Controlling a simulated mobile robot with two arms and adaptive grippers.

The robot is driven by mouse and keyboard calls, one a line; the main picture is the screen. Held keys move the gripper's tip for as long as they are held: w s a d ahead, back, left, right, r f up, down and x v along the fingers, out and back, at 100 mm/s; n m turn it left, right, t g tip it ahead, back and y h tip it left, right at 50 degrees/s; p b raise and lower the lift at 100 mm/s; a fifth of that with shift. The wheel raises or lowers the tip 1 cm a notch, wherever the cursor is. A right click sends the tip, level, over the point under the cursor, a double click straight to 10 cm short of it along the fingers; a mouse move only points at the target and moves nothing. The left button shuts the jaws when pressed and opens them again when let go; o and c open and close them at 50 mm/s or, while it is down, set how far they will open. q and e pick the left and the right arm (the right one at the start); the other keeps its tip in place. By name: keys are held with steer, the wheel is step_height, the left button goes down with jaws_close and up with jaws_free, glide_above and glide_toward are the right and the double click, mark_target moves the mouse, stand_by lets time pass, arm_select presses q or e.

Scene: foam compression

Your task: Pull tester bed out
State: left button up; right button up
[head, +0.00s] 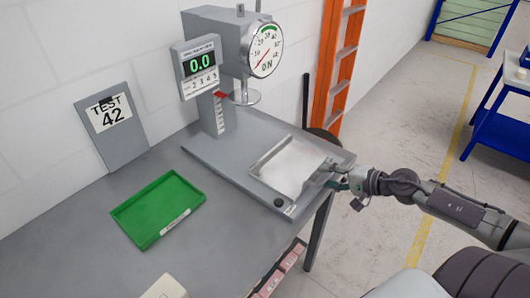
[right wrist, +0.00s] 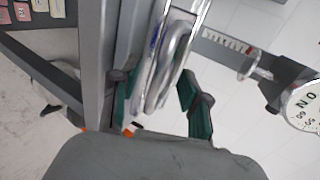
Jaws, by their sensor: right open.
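The tester (head: 225,75) stands on the grey table, with a dial, a display reading 0.0 and a round metal plate on its column. Its bed (head: 292,168), a pale plate in a metal frame, lies on the base at the front right. My right gripper (head: 338,184) is at the bed's right end. In the right wrist view, my right gripper (right wrist: 160,100) is open, its green-padded fingers on either side of a shiny metal handle (right wrist: 172,65). I cannot tell whether the fingers touch it. My left gripper is not in view.
A green tray (head: 158,208) lies on the table, left of the tester. A TEST 42 clipboard (head: 110,125) leans on the wall. An orange ladder (head: 336,65) stands behind the table. A blue cart (head: 500,120) stands at right. Floor right of the table is mostly clear.

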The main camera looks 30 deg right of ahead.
steer(key=shift+r, duration=0.1)
steer(key=shift+s+d+r+p, duration=0.1)
steer(key=shift+s+r+p, duration=0.15)
steer(key=shift+p, duration=0.1)
steer(key=p+v, duration=0.2)
steer(key=v, duration=0.3)
steer(key=shift+r+p, duration=0.1)
steer(key=shift+p, duration=0.3)
